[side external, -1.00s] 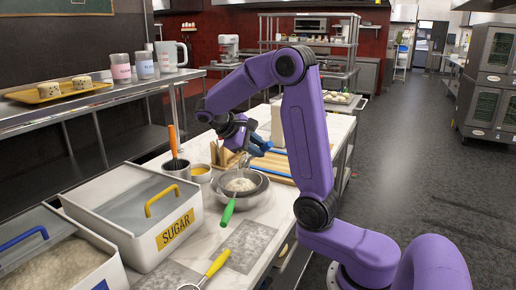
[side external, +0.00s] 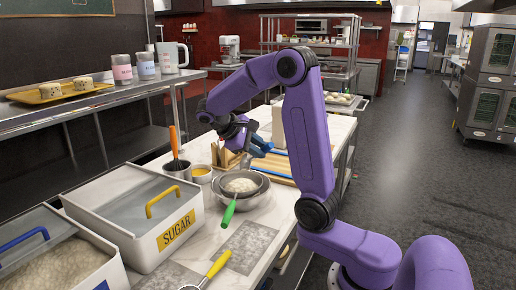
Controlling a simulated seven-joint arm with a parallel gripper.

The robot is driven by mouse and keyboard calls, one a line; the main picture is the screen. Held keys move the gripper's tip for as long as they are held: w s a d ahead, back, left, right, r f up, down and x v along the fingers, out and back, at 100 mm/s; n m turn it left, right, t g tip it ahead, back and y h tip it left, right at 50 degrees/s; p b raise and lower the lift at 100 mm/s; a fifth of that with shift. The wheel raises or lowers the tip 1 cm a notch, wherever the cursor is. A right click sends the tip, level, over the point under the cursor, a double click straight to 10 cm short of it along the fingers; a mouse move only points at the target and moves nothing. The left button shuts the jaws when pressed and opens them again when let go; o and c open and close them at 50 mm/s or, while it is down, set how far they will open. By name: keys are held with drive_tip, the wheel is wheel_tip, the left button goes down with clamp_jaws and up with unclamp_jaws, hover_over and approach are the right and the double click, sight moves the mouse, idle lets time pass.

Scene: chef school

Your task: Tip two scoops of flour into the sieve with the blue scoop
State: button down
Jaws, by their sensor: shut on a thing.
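My gripper (side external: 244,146) is above and just behind the sieve, shut on the blue scoop (side external: 260,143). The scoop's blue handle shows at the right of my gripper; its head is small and partly hidden, so I cannot tell whether flour is in it. The sieve (side external: 230,208), with a green handle pointing toward the camera, rests on a metal bowl (side external: 252,203). A pale heap of flour (side external: 241,185) lies in the sieve. At the lower left, an open white bin (side external: 104,272) with a blue-handled lid holds pale powder; its label is cut off.
A white sugar bin (side external: 146,247) with a yellow handle stands left of the sieve. A yellow-handled scoop (side external: 217,264) lies in front. Grey mats (side external: 246,247) lie flat.

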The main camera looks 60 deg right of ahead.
idle(0.4)
wheel_tip(320, 180, up, 4)
drive_tip(key=t+y, duration=0.3)
drive_tip(key=t, duration=0.1)
drive_tip(key=m+t+y, duration=0.1)
drive_tip(key=t+y, duration=0.2)
drive_tip(key=t, duration=0.1)
drive_tip(key=shift+m+y, duration=0.3)
drive_tip(key=shift+y, duration=0.1)
